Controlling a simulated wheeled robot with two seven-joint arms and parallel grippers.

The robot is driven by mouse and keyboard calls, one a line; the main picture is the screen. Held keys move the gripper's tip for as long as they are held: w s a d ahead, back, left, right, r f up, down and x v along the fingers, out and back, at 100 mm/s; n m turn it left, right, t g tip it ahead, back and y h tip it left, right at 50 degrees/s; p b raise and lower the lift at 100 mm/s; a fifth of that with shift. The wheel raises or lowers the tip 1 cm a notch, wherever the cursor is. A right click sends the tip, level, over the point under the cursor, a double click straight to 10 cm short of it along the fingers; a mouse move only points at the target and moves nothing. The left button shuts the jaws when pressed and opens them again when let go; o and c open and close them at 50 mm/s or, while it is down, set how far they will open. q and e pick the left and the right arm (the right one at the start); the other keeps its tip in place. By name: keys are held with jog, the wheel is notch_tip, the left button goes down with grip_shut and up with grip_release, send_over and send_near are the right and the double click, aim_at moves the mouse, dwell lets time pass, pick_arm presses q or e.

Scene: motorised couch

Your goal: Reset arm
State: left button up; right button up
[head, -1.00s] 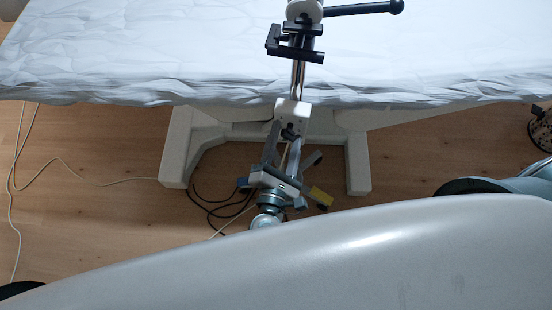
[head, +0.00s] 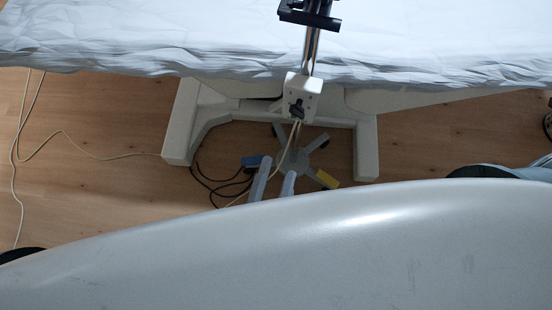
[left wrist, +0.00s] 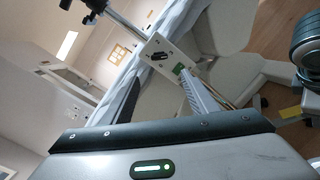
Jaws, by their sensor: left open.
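My left gripper (head: 278,170) is low in the middle of the head view. Its two grey fingers stick up from behind my pale body, spread apart with nothing between them. The rest of the gripper and its wrist are hidden. The fingers are below and apart from the white box (head: 303,92) on the metal pole (head: 311,50) at the couch's near edge. The box also shows in the left wrist view (left wrist: 162,55). My right gripper is in no view.
The couch (head: 150,50) with its crumpled white cover spans the top. Its pale base frame (head: 184,130) stands on the wooden floor. A star-shaped stand foot (head: 296,160) and black cables (head: 205,178) lie beneath.

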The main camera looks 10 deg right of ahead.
pick_arm(q)
jog(key=shift+s+a, duration=0.2)
jog(key=shift+s, duration=0.15)
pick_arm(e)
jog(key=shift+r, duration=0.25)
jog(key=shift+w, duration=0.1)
pick_arm(q)
jog(key=w+a+f+m+g+y+p, duration=0.1)
jog(key=w+a+f+m+g+p, duration=0.2)
jog(key=f+m, duration=0.65)
jog(key=w+a+f+m+g+p, duration=0.1)
jog(key=w+a+f+m+g, duration=0.2)
jog(key=f+m, duration=0.7)
jog(key=s+a+f+m+g+y, duration=0.2)
jog(key=a+f, duration=0.6)
jog(key=f, duration=0.1)
jog(key=s+a+f+m+g+y+p, duration=0.1)
jog(key=s+a+f+m+g+y, duration=0.1)
jog(key=a+f, duration=0.7)
jog(key=shift+s+a+f+m+g+y, duration=0.25)
jog(key=shift+s+f+m+g+y, duration=0.2)
jog(key=shift+s+f+y, duration=0.35)
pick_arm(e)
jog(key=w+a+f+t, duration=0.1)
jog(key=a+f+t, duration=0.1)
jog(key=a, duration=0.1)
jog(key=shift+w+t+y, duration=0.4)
pick_arm(q)
jog(key=shift+d+r, duration=0.1)
